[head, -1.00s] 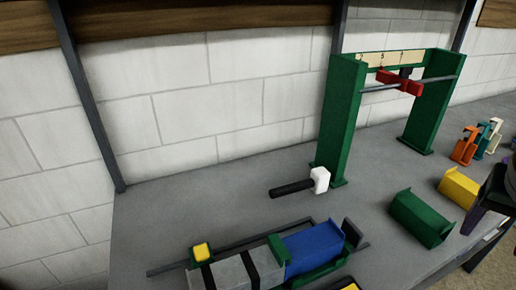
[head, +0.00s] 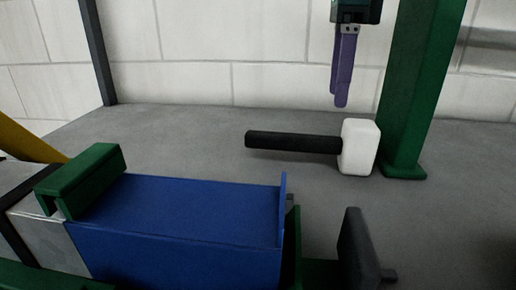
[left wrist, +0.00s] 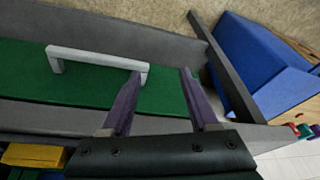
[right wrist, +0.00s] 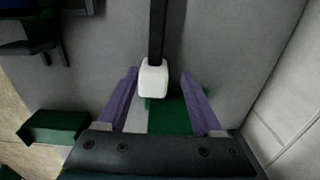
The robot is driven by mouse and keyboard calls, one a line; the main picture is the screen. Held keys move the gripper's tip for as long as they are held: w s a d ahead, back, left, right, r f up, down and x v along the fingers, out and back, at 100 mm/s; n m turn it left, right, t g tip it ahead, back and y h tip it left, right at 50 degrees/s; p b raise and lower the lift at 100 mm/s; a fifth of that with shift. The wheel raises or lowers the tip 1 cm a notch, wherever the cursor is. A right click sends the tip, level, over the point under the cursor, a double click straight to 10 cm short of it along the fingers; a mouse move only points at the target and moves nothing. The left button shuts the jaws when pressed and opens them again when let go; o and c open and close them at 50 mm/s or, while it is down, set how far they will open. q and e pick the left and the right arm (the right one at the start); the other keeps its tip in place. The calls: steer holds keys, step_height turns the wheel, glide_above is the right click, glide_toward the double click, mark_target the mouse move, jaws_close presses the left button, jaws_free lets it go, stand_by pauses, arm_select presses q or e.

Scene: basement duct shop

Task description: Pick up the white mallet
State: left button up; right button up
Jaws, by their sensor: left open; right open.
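The white mallet has a white block head (head: 359,147) and a black handle (head: 293,142). It lies on the grey bench beside the foot of a green post, with the handle pointing left. My right gripper (head: 341,104) hangs above and behind the mallet, fingers downward and apart from it. In the right wrist view the mallet head (right wrist: 153,79) shows between the spread purple fingers (right wrist: 160,88), with the handle running up the picture. My left gripper (left wrist: 158,82) is open and empty in the left wrist view, above a green surface with a grey handle.
A blue block (head: 190,220) in a green and grey fixture fills the front left of the bench. A dark upright plate (head: 357,250) stands at the front. The green post (head: 422,85) stands right of the mallet. Bare bench lies left of the handle.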

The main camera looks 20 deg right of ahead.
mark_target(327, 137)
steer(key=shift+w+a+f, duration=0.15)
steer(key=shift+a+f, duration=0.15)
steer(key=shift+f, duration=0.3)
steer(key=f, duration=0.5)
steer(key=f+b, duration=0.1)
steer(key=f, duration=0.2)
steer(key=shift+s+a+f, duration=0.15)
steer(key=shift+s+a, duration=0.2)
steer(key=shift+f, duration=0.15)
steer(key=shift+c, duration=0.4)
jaws_close()
steer(key=shift+d, duration=0.1)
